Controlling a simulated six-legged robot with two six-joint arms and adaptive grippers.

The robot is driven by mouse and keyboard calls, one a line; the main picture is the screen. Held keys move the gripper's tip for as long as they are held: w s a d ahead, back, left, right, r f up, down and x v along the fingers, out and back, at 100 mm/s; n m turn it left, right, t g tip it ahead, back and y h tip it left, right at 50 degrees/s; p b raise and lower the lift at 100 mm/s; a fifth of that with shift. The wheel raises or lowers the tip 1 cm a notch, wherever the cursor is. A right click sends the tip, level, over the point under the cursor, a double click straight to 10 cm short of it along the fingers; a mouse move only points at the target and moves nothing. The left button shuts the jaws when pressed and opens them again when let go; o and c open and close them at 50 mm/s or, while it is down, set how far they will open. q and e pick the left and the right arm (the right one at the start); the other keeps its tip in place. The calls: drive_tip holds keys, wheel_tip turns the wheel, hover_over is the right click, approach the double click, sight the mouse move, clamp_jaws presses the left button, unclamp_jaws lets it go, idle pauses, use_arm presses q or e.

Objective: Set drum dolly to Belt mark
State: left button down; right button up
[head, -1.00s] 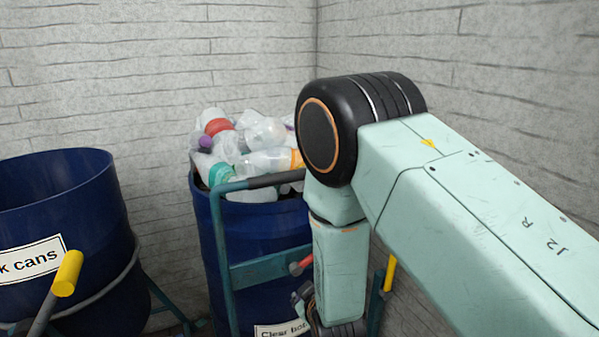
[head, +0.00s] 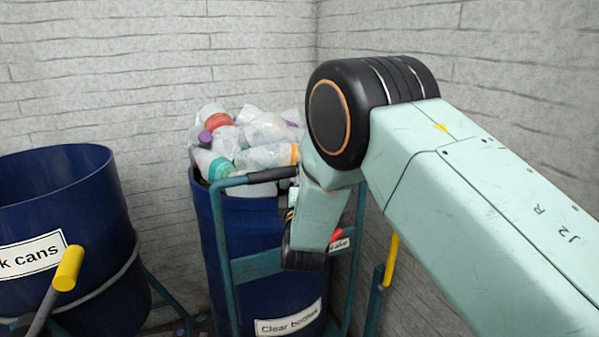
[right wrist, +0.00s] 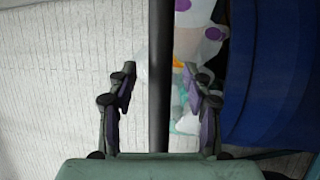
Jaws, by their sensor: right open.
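The drum dolly has a teal frame (head: 257,267) with a dark grip bar (head: 250,180) across its top, and it carries a blue drum (head: 262,230) labelled "Clear bottles", heaped with plastic bottles. My right gripper (right wrist: 160,78) is open in the right wrist view, with the dark bar (right wrist: 159,120) running between its spread fingers. I cannot tell whether the fingers touch it. In the head view, my right forearm hides most of that gripper near the bar's right end. My left gripper is out of view. No belt mark shows.
A second blue drum (head: 60,215), labelled "k cans" as far as I see, stands at left with a yellow-tipped handle (head: 67,270). A yellow handle (head: 391,260) stands right of the dolly. Grey walls (head: 150,60) close in behind and at right.

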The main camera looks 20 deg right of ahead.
drive_tip(key=shift+x, duration=1.15)
drive_tip(key=shift+w+d+r, duration=0.1)
drive_tip(key=shift+w+d, duration=0.05)
drive_tip(key=shift+w, duration=0.3)
drive_tip(key=shift+c, duration=0.4)
clamp_jaws()
